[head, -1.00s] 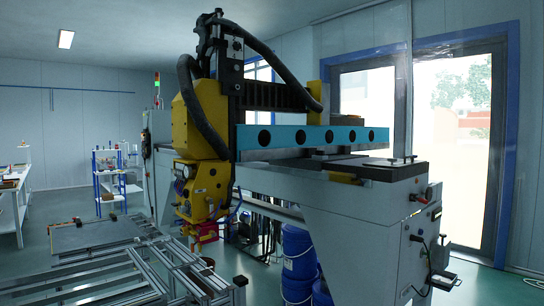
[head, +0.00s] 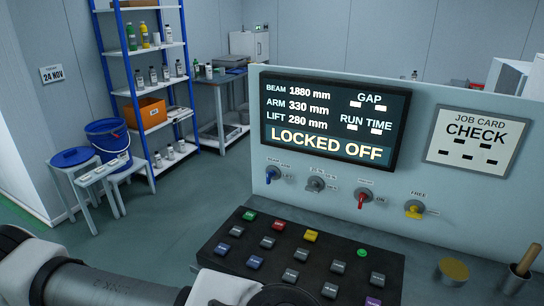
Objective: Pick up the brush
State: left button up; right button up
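A wooden handle (head: 528,258) stands tilted in a dark cup (head: 515,284) at the bottom right of the head view. It may be the brush; its lower end is hidden inside the cup. The cup stands on the grey ledge below the panel, right of a round brass-coloured piece (head: 453,270). Links of my own arm cross the bottom left, well apart from the cup. Neither gripper shows.
A sloped black button console (head: 300,262) fills the bottom middle. Behind it a panel (head: 430,90) carries a screen reading LOCKED OFF, a CHECK job card and several coloured knobs. A blue shelf rack (head: 142,91), a bucket and stools stand at left.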

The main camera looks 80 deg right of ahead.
aim_at(535, 249)
jog(key=z, duration=4.45)
jog(key=i+l+u, duration=0.3)
jog(key=l, duration=0.35)
jog(key=i+l+u, duration=0.1)
jog(key=l+u, duration=0.15)
jog(key=l, duration=0.35)
jog(key=i+l+u, duration=0.1)
jog(key=l+u, duration=0.2)
jog(key=l, duration=0.4)
jog(key=l+u, duration=0.25)
jog(key=l, duration=0.45)
